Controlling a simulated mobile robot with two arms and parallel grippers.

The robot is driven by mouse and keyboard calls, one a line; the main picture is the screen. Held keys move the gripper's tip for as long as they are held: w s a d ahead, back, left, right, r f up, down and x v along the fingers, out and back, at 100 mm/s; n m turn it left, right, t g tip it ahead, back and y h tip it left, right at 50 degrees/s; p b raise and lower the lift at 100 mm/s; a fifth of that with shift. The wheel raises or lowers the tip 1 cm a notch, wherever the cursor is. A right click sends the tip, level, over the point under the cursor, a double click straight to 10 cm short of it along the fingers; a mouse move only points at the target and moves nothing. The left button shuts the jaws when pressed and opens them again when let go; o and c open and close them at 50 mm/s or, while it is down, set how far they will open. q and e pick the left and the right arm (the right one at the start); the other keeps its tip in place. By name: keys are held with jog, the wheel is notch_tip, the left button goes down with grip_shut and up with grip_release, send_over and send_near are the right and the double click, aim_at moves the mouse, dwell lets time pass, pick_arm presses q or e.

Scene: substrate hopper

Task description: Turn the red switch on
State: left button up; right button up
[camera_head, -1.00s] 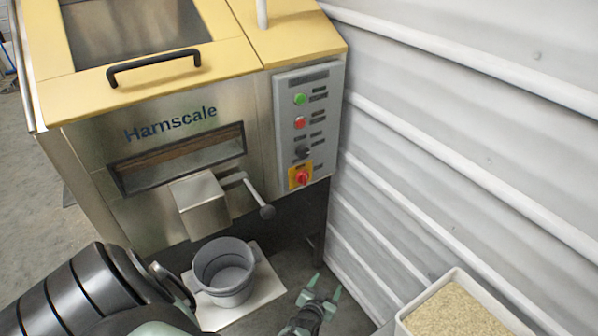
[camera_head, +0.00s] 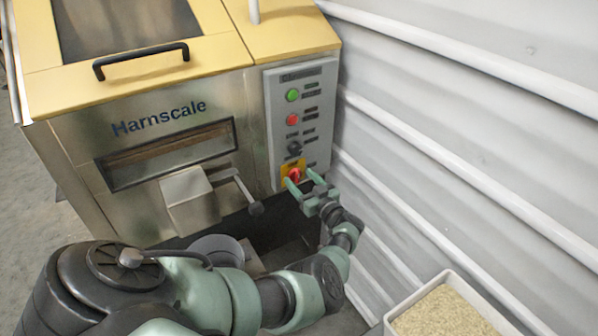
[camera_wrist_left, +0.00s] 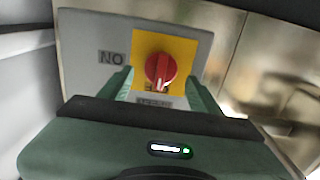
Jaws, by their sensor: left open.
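The red switch (camera_head: 295,174) is a rotary knob on a yellow plate at the bottom of the grey control panel (camera_head: 315,125). In the left wrist view the red knob (camera_wrist_left: 160,72) sits between my two fingers, its ridge pointing roughly downward. The letters "NO" show on the panel to its left, and a label under the knob is partly hidden. My left gripper (camera_head: 304,183) is open, its green fingertips on either side of the knob at the panel. In the wrist view the left gripper (camera_wrist_left: 158,88) shows no clear contact with the knob. My right gripper is not seen.
Above the switch are a black knob (camera_head: 294,148), a red button (camera_head: 292,119) and a green button (camera_head: 292,95). A lever (camera_head: 250,195) sticks out left of the panel. A white corrugated wall (camera_head: 450,120) stands close on the right. A bin of granules (camera_head: 445,312) is at lower right.

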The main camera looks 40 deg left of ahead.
pick_arm(q)
jog(key=shift+w+a, duration=0.2)
jog(key=shift+a, duration=0.55)
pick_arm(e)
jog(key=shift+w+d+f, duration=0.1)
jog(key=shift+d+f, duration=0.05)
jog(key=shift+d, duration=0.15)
pick_arm(q)
jog(key=c, duration=1.4)
jog(key=shift+o, duration=0.2)
